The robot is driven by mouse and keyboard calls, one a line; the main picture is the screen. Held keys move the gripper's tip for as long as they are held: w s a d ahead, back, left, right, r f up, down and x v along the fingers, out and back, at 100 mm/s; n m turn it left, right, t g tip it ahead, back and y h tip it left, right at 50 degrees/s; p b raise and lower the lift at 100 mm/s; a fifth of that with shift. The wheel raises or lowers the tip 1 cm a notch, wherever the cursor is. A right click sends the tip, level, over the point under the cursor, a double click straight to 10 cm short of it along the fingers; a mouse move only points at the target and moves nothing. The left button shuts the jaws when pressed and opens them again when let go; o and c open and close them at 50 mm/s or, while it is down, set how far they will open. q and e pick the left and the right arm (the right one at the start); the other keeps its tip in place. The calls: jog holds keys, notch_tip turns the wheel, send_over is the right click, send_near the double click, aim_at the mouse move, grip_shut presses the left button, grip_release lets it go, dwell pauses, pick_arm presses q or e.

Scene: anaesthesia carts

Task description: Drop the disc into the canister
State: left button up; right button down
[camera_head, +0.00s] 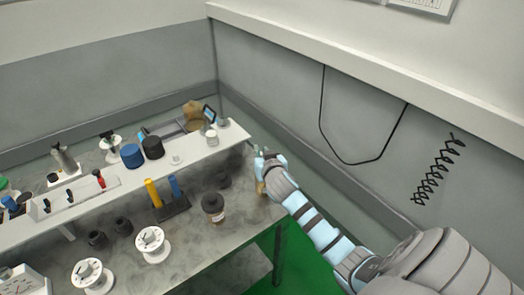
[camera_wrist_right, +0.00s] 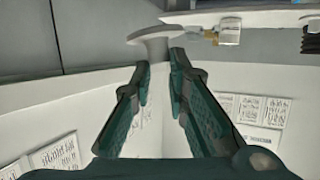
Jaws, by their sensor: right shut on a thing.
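My right gripper (camera_head: 263,158) is above the right end of the bench, beside the upper shelf's corner. In the right wrist view its fingers (camera_wrist_right: 160,65) are close together at the tips, shut on a pale grey round piece with a flared rim, which I take as the disc (camera_wrist_right: 155,34). In the head view the disc is too small to make out. A dark-topped jar with a pale label and amber base (camera_head: 213,208), possibly the canister, stands upright on the lower worktop, left of and below the gripper. My left gripper is not in view.
The white upper shelf (camera_head: 205,150) holds a blue cylinder (camera_head: 131,155), a black cylinder (camera_head: 153,148) and other items. A rack with yellow and blue tubes (camera_head: 172,210), white spools (camera_head: 152,244) and dark cups (camera_head: 97,240) stand on the lower worktop (camera_head: 185,265).

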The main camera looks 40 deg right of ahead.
notch_tip(320, 180, down, 8)
jog(key=b, duration=0.6)
jog(key=shift+s+r, duration=0.15)
jog(key=shift+r, duration=0.1)
jog(key=c, duration=1.8)
grip_release()
jog(key=o, duration=0.3)
jog(key=shift+w+d+f, duration=0.1)
jog(key=shift+w, duration=0.1)
jog(key=shift+s, duration=0.1)
jog(key=shift+r, duration=0.25)
